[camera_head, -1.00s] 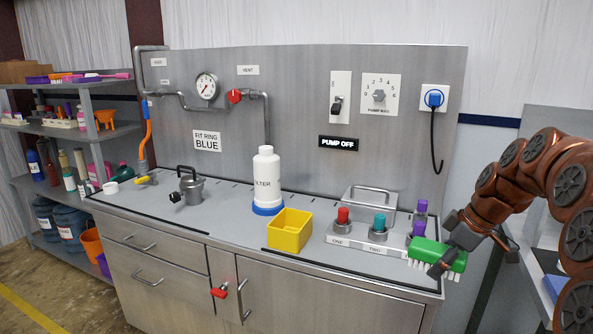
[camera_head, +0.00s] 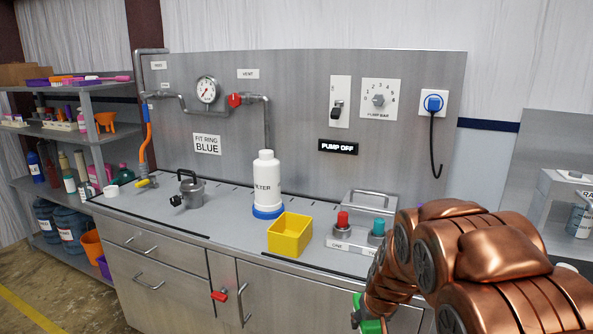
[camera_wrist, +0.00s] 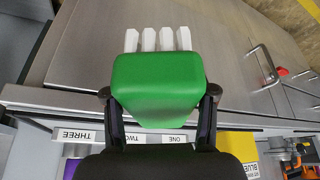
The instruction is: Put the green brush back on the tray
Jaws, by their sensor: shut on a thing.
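The green brush (camera_wrist: 158,85) with white bristles is between the two dark fingers of my gripper (camera_wrist: 158,93) in the wrist view. The gripper is shut on it. In the head view only a bit of the green brush (camera_head: 371,326) shows at the bottom edge, in front of the bench's front face; my copper arm hides most of my gripper. I cannot tell for certain which thing is the brush's tray. A purple tray (camera_head: 38,82) with coloured items is on the top shelf at far left.
A side bench at right carries a jar (camera_head: 580,220).

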